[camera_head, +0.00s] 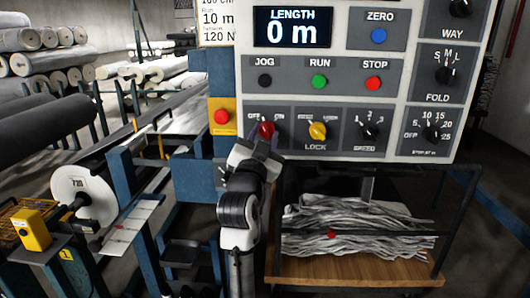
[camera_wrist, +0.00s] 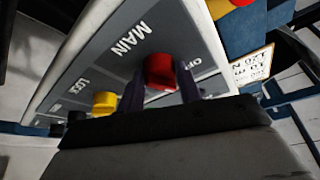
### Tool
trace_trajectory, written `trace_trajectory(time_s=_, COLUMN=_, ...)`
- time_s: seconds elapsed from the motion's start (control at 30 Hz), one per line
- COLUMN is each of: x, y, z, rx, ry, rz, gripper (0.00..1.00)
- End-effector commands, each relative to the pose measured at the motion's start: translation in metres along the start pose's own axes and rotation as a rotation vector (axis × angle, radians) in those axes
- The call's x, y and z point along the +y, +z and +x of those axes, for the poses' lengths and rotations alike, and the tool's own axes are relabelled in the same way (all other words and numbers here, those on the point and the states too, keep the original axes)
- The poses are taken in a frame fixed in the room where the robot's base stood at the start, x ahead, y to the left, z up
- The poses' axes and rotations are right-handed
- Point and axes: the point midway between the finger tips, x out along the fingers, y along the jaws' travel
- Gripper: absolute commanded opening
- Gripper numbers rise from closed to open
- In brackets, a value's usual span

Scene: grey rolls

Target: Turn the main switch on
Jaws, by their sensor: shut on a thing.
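The main switch is a red rotary knob (camera_head: 267,130) at the left of the lower row on the control panel, between the OFF and ON labels. In the wrist view the red knob (camera_wrist: 160,71) sits between the two dark fingers of my gripper (camera_wrist: 161,90), beside the word MAIN. My gripper (camera_head: 264,143) reaches up to the panel from below and is shut on the knob. The knob's pointer is partly hidden, so I cannot tell its exact angle.
The yellow LOCK knob (camera_head: 317,131) is just right of the main switch, with the black SPEED knob (camera_head: 368,131) beyond it. A red button on a yellow plate (camera_head: 222,117) is close on the left. A wooden shelf (camera_head: 350,270) with grey strips stands below.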

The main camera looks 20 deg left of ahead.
Motion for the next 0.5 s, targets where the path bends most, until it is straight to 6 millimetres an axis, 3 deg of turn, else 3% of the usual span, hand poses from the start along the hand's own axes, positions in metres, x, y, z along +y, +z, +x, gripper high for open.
trace_trajectory(time_s=0.5, x=-0.004, y=0.0017, z=-0.001, rx=-0.001, ry=0.188, rz=0.458, gripper=0.12)
